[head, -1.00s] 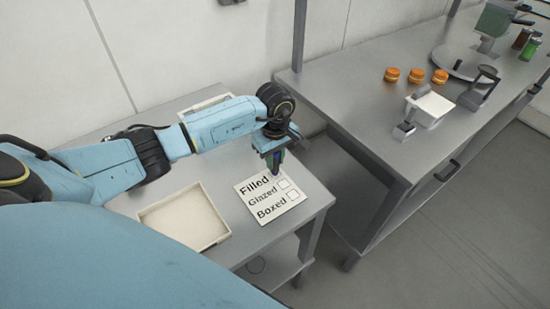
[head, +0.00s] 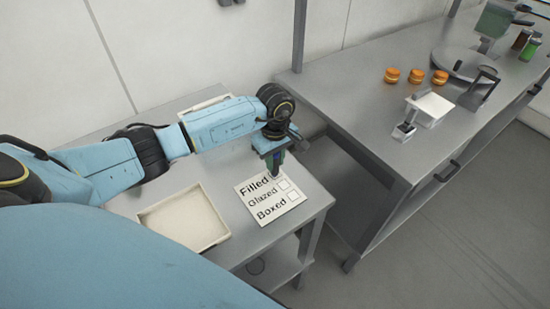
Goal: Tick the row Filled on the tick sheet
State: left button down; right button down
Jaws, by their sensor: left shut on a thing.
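The tick sheet (head: 264,214) lies on the small table at the left, a white card with the rows Filled, Glazed and Boxed and a box at the right of each. My left gripper (head: 274,166) points down over the sheet's top edge, shut on a dark pen (head: 275,174). The pen's tip is at the Filled row's box, which the pen and gripper mostly cover. I cannot tell whether the tip touches the sheet or whether a mark is there. The Glazed and Boxed boxes look empty. My right gripper is not in view.
A shallow cream tray (head: 218,242) stands left of the sheet, and another tray (head: 207,104) is behind my arm.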

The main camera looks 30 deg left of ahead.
pick_arm(q)
jog(key=shift+r+p, duration=1.9)
jog(key=shift+r, duration=1.55)
